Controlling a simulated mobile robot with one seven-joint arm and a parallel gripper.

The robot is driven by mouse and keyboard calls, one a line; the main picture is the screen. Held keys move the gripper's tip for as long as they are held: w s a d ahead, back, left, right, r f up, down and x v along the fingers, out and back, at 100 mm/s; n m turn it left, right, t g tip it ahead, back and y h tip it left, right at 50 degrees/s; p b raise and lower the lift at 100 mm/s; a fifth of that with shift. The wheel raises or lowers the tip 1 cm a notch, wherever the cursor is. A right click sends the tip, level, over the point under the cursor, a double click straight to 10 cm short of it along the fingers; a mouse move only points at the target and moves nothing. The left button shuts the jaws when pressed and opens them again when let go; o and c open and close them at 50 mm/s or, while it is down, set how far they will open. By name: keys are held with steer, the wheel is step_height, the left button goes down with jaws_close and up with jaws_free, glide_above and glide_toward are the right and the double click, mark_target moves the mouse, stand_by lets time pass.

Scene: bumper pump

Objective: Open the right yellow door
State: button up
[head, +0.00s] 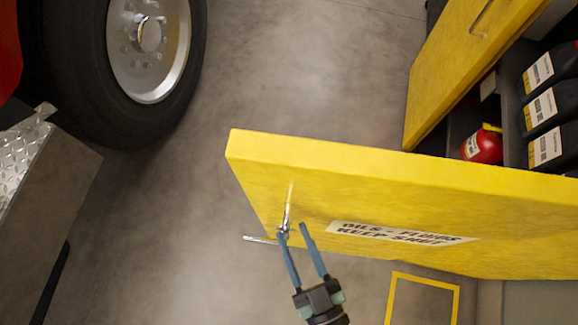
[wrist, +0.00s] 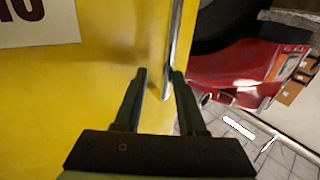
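A yellow door (head: 300,185) with a white label reading "OILS - FLUIDS KEEP SHUT" stands swung out from the cabinet, its free end toward the middle of the head view. Its slim silver handle (head: 287,210) is near that free end. In the wrist view, the handle (wrist: 172,50) runs down to my right fingertip. My gripper (head: 292,231) is open at the handle, fingers apart. The wrist view shows my gripper (wrist: 159,73) with the handle by the right finger; whether they touch I cannot tell. The cabinet edge behind the door is partly hidden.
A second yellow door (head: 465,60) with a handle is at the upper right. Between the doors, shelves hold black bottles (head: 540,108) and a red container (head: 483,146). A large vehicle wheel (head: 150,50) and a metal step (head: 45,190) are at left. Grey floor (head: 300,70) beyond the door is clear.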

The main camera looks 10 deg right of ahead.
steer(key=s+d, duration=0.1)
steer(key=s, duration=0.5)
steer(key=shift+s+d, duration=0.25)
steer(key=shift+s, duration=0.05)
steer(key=shift+o, duration=0.3)
steer(key=shift+s+d+f, duration=0.15)
steer(key=shift+s, duration=0.35)
steer(key=shift+a, duration=0.4)
steer(key=shift+c, duration=0.3)
steer(key=s+d+p, duration=0.3)
steer(key=s+d, duration=0.2)
steer(key=s, duration=0.8)
steer(key=shift+s+p, duration=0.35)
steer(key=shift+p, duration=0.05)
steer(key=shift+d, duration=0.1)
steer(key=shift+c, duration=0.3)
